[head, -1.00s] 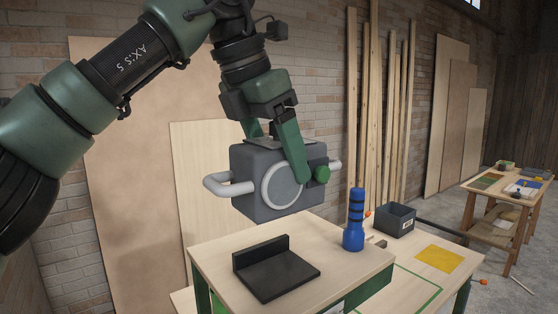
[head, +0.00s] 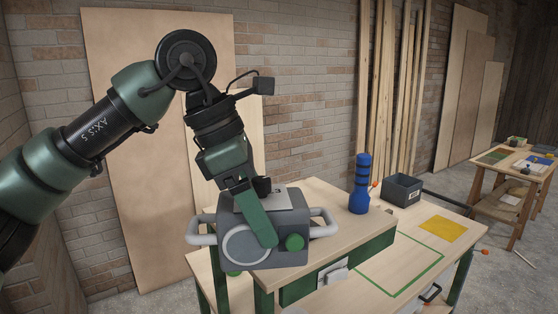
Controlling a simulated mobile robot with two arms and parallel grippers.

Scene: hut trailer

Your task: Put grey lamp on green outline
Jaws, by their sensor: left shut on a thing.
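The grey lamp (head: 285,232) is a boxy body with a round pale ring on its front, a green knob and a light handle on each side. My left gripper (head: 262,222) is shut on it from above, one green finger down its front face. The lamp hangs over the front left of the raised wooden top; I cannot tell its exact height. The green outline (head: 420,278) is a thin rectangle on the lower tabletop, to the right of the lamp, and its inside is empty. My right gripper is not in view.
A blue torch (head: 359,188) stands on the raised top (head: 320,195), between lamp and back right. A dark grey bin (head: 402,190) and a yellow patch (head: 443,229) are on the lower tabletop (head: 385,270). Another table (head: 505,170) stands far right.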

